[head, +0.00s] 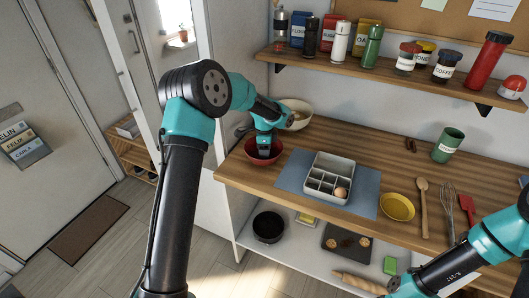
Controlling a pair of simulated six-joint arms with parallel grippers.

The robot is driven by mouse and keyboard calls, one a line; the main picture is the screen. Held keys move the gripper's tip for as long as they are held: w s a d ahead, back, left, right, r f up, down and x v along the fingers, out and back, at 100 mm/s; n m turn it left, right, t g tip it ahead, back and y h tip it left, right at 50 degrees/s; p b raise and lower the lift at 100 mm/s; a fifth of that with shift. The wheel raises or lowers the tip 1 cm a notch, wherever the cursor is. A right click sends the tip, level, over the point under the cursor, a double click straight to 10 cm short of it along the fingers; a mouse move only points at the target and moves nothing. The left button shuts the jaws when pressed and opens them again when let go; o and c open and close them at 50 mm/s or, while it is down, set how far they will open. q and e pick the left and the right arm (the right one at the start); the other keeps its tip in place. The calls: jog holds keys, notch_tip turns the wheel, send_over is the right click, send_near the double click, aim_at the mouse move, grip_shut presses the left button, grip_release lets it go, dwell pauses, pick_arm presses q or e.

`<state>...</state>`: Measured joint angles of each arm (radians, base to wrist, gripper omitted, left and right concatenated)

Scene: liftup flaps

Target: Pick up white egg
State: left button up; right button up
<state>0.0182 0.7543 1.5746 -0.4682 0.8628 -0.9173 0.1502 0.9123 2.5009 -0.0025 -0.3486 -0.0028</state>
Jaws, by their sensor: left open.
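I cannot make out a white egg in the head view. My left gripper (264,151) points down into a small dark red bowl (276,157) at the left part of the wooden counter. Its jaws are open, and the gripper hides most of the bowl's inside. A grey-white divided tray (346,166) stands to the right on a blue mat (292,170). A brown egg (341,192) sits in the tray's front right compartment. My right arm comes in at the lower right, and its gripper is not visible.
A cream bowl (300,110) stands behind the red bowl. A yellow bowl (397,207), wooden spoon (423,200), whisk (448,210) and green cup (447,145) are to the right. A shelf (385,72) with bottles and jars hangs above. The counter behind the tray is clear.

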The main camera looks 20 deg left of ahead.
pick_arm(q)
jog(key=shift+c, duration=0.2)
jog(key=c, duration=0.4)
jog(key=shift+r, duration=0.1)
jog(key=shift+c, duration=0.2)
notch_tip(320, 180, up, 10)
jog(key=shift+f, duration=0.1)
dwell(0.4)
dwell(0.3)
jog(key=s+d+f, duration=0.1)
jog(key=s+d, duration=0.3)
jog(key=d, duration=0.7)
jog(key=s+d, duration=0.4)
jog(key=d, duration=0.7)
jog(key=shift+s+f, duration=0.3)
jog(key=shift+f, duration=0.05)
